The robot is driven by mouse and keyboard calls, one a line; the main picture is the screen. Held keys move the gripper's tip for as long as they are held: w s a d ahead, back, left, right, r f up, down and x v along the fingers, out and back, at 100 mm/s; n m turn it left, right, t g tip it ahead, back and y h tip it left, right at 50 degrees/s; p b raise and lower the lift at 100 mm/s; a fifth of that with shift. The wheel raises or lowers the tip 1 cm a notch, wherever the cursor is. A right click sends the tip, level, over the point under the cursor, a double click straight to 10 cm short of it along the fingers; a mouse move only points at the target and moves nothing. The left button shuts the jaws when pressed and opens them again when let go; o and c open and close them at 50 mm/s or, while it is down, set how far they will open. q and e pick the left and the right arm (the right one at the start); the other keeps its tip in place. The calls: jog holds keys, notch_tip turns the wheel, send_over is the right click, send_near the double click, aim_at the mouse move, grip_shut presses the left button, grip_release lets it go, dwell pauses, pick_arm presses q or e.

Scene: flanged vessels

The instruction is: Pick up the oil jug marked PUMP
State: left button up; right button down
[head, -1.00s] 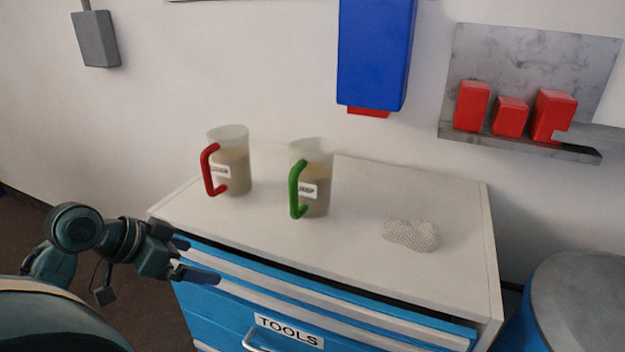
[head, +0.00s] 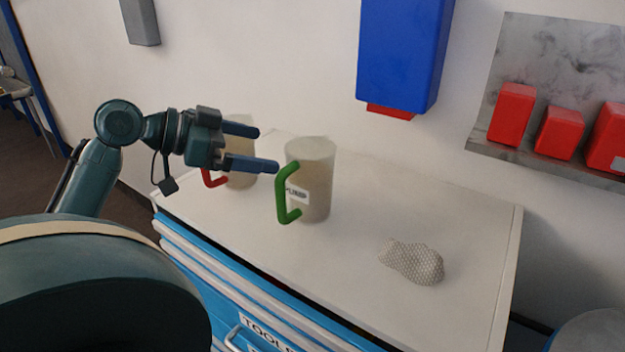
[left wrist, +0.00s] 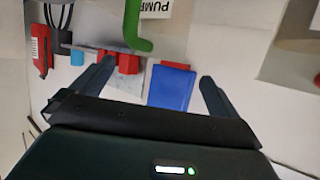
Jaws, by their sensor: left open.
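The jug marked PUMP (head: 316,172) is a translucent container with a green handle (head: 282,192), upright on the cabinet top. In the left wrist view its PUMP label (left wrist: 158,8) and green handle (left wrist: 133,28) show at the top edge. A second jug (head: 240,152) with a red handle (head: 212,178) stands to its left, partly hidden behind my left gripper. My left gripper (head: 268,150) is open and empty, its fingers pointing right, with the lower fingertip close to the top of the green handle in the picture. My right gripper is not in view.
A crumpled dotted cloth (head: 412,262) lies on the white cabinet top (head: 350,300), right of the jugs. A blue wall box (head: 403,55) hangs behind. A shelf (head: 550,168) with red blocks is on the wall at right.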

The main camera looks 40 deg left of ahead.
aim_at(292, 150)
pick_arm(q)
jog(key=x, duration=0.8)
jog(key=shift+w+a+p, duration=0.1)
jog(key=shift+w+p, duration=0.15)
jog(key=shift+p, duration=0.15)
jog(key=shift+c, duration=0.2)
jog(key=shift+r, duration=0.15)
jog(key=c, duration=1)
